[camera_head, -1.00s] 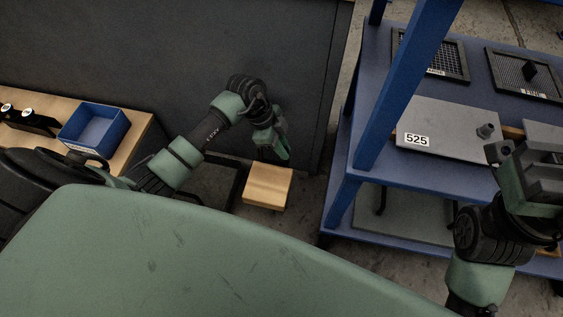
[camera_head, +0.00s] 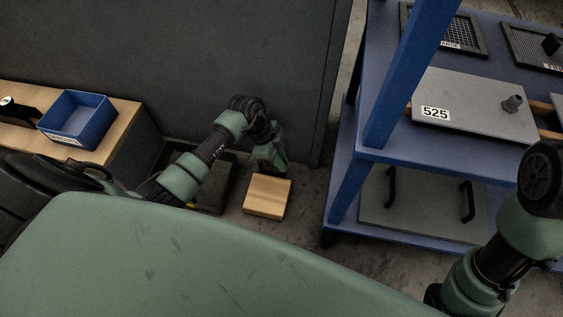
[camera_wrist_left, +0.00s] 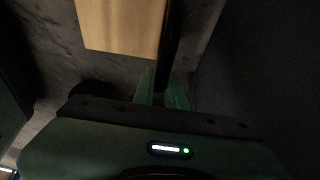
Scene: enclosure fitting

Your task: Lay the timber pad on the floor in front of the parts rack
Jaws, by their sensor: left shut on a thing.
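The timber pad (camera_head: 267,196) is a light wooden block at the middle of the head view, left of the blue parts rack (camera_head: 345,190). My left gripper (camera_head: 278,167) is shut on the pad at its far edge. I cannot tell whether the pad touches the floor (camera_head: 298,222). My right arm is at the right edge of the head view, and its gripper is out of sight.
The rack holds a grey plate marked 525 (camera_head: 470,100), mesh panels above it and a panel with two black handles (camera_head: 420,205) below. A wooden bench (camera_head: 125,130) with a blue bin (camera_head: 75,118) stands left. A dark wall (camera_head: 230,60) rises behind the pad.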

